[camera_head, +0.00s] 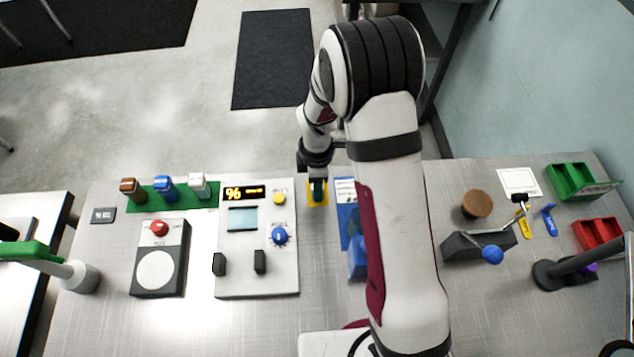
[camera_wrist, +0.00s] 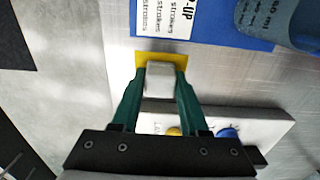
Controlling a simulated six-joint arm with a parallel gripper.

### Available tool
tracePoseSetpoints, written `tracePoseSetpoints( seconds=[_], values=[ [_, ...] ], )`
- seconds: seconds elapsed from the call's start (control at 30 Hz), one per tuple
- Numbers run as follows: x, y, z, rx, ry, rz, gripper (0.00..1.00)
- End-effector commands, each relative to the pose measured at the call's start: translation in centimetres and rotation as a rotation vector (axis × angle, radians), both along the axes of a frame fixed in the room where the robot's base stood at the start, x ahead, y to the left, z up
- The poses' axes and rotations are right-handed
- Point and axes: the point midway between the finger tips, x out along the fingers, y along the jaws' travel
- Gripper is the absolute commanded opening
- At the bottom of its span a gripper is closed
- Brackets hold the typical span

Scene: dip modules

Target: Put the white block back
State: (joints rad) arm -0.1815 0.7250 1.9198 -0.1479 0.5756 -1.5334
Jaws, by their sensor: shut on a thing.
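My gripper (camera_wrist: 158,88) is shut on a white block (camera_wrist: 159,76), with one green finger on each side of it. The block is over a yellow pad (camera_wrist: 178,59); I cannot tell whether it touches the pad. In the head view my gripper (camera_head: 317,190) points down at the yellow pad (camera_head: 318,204), just right of the white control panel, and hides the block. A green mat (camera_head: 208,204) on the left bears a brown item (camera_head: 132,189), a blue item (camera_head: 163,187) and a white item (camera_head: 198,186) in a row.
The white panel (camera_head: 257,274) with a blue knob (camera_head: 279,236) stands close on the left. A blue card (camera_head: 345,222) lies right of the pad. A dark box with a red button (camera_head: 159,228) stands further left. Green (camera_head: 568,182) and red (camera_head: 597,234) bins are far right.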

Motion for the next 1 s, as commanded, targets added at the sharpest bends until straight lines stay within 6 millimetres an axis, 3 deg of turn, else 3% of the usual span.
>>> tracePoseSetpoints(
  seconds=[0.03, 0.07, 0.23, 0.57, 0.9, 1.0],
  values=[
    [0.0, 0.0, -0.2, 0.000, 0.001, 0.000, 0.00],
    [0.0, 0.0, -0.2, 0.000, 0.000, 0.000, 0.46],
    [0.0, 0.0, -0.2, 0.000, 0.000, 0.000, 0.74],
    [0.1, 0.0, 0.6, 0.000, -0.002, 0.001, 0.74],
    [0.1, 0.0, 9.5, 0.000, -0.004, 0.000, 0.74],
    [0.1, 0.0, 11.2, -0.001, -0.003, 0.000, 0.74]
  ],
)
